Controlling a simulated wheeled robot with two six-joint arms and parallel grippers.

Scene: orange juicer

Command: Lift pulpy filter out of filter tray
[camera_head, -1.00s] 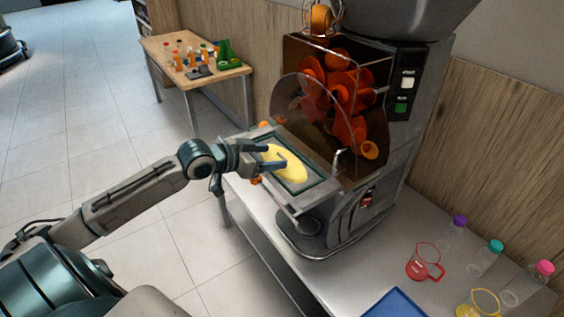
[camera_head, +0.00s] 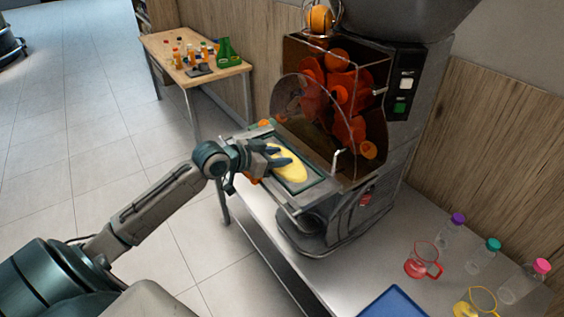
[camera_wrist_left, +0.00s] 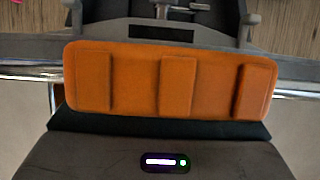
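The filter tray (camera_head: 313,191) is a grey, dark-rimmed rectangle jutting from the front of the juicer (camera_head: 345,215). The pulpy filter shows as a yellow oval of pulp (camera_head: 292,173) inside the tray. My left gripper (camera_head: 284,160) reaches in from the left, its fingers over the near-left part of the pulp. The fingers hide that part, and I cannot tell whether they are spread or closed on the filter. The left wrist view shows no fingertips or pulp. My right gripper is in neither current view.
An orange ribbed panel (camera_wrist_left: 170,82) fills the middle of the left wrist view. A clear cover (camera_head: 300,100) stands above the tray. Jugs, including a red one (camera_head: 422,262), capped bottles and a blue tray (camera_head: 397,304) are at the right. A wooden table (camera_head: 200,75) stands behind.

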